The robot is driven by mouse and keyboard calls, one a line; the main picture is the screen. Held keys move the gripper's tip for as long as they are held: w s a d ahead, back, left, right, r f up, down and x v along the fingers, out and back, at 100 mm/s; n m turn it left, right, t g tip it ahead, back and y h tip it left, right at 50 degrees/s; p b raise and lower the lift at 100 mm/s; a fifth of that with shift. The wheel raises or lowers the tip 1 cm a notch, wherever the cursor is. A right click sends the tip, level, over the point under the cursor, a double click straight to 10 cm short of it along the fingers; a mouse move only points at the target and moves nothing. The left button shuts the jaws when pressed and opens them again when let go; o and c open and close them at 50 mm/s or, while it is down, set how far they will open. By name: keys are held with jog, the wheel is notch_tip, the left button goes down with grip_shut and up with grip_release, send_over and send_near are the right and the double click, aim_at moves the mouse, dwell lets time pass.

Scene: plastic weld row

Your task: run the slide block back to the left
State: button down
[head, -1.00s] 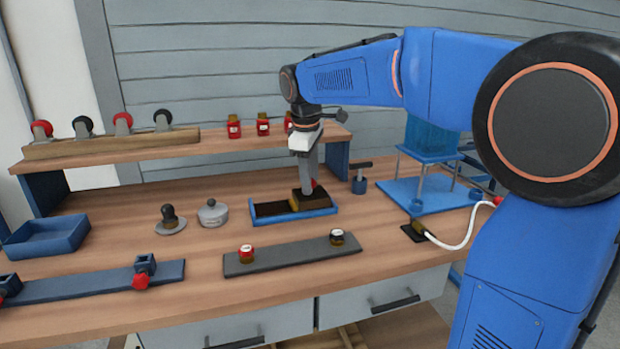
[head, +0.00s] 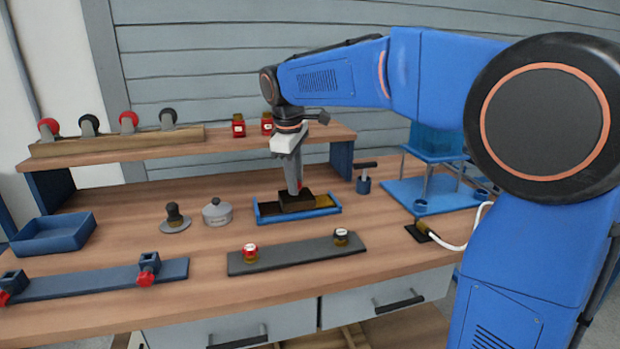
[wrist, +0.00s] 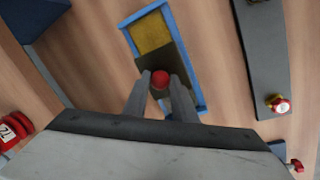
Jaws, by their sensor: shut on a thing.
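The slide block (head: 297,203) is a dark block with a red knob on top, sitting in the blue-framed slide tray (head: 268,219). It stands near the middle of the tray in the head view, with yellowish bed showing to its right and a darker strip to its left. My gripper (head: 298,188) points down from above and is shut on the block's red knob. In the wrist view the red knob (wrist: 159,79) sits between the two fingers, and the yellow bed (wrist: 150,33) shows beyond the dark block (wrist: 165,60). The block's lower part is hidden by the tray wall.
A grey lidded pot (head: 217,212) and a black-knobbed stamp (head: 174,217) stand left of the tray. A grey bar (head: 295,254) with two small jars lies in front. A T-handled tool (head: 364,178) stands right, and a shelf (head: 230,148) with red jars is behind.

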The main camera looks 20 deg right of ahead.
jog(key=a, duration=0.6)
jog(key=shift+a, duration=0.1)
jog(key=c, duration=1.5)
grip_release()
jog(key=shift+a, duration=0.1)
jog(key=shift+o, duration=0.2)
notch_tip(320, 180, up, 17)
jog(key=s+a, duration=0.1)
jog(key=s, duration=0.1)
jog(key=shift+s+a, duration=0.35)
jog(key=shift+a, duration=0.05)
jog(key=shift+s, duration=0.1)
